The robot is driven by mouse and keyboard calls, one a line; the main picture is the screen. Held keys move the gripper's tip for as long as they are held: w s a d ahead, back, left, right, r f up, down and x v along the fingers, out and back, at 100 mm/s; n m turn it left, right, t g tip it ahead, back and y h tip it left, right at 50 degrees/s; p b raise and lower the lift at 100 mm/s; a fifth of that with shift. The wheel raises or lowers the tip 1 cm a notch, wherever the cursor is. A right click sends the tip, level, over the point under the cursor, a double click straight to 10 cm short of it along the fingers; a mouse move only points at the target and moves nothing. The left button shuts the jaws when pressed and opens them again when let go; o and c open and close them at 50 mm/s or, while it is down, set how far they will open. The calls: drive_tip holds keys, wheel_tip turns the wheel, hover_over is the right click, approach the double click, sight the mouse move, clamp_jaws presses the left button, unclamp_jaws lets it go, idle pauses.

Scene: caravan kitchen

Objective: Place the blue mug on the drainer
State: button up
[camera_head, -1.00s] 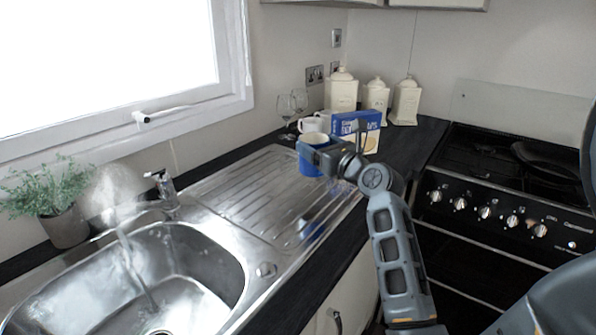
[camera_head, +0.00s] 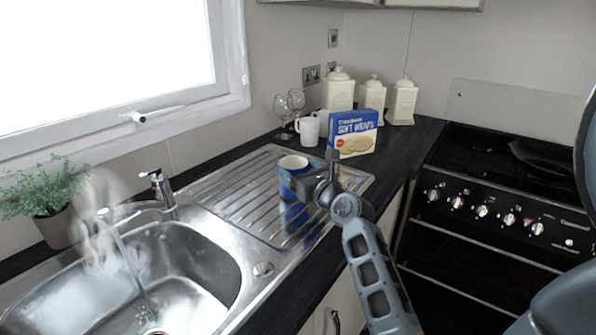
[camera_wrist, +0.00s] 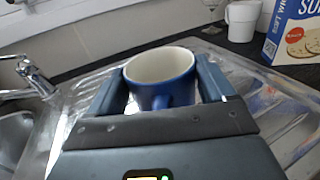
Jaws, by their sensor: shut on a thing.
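The blue mug (camera_head: 290,178) is upright with a white inside. My gripper (camera_head: 303,187) is shut on it. In the wrist view the mug (camera_wrist: 163,80) sits between the two fingers of my gripper (camera_wrist: 163,88), its handle facing the palm. The drainer (camera_head: 232,196) is the ridged steel surface right of the sink, and it also shows in the wrist view (camera_wrist: 80,98). The mug is over the drainer's right part. The mug's base is largely hidden, so I cannot tell whether it touches the steel.
The sink (camera_head: 185,262) with its tap (camera_head: 160,190) is at the left, beside a potted plant (camera_head: 48,205). Behind the drainer stand a white mug (camera_head: 308,131), wine glasses (camera_head: 284,108), a soft wraps box (camera_head: 353,134) and cream canisters (camera_head: 372,98). The hob (camera_head: 500,165) is at the right.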

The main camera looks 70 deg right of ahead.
drive_tip(key=shift+f, duration=0.1)
drive_tip(key=o, duration=1.1)
drive_tip(key=shift+s+a, duration=0.25)
drive_tip(key=shift+s, duration=0.05)
drive_tip(key=b+v, duration=0.1)
drive_tip(key=v, duration=1)
drive_tip(key=shift+s, duration=0.15)
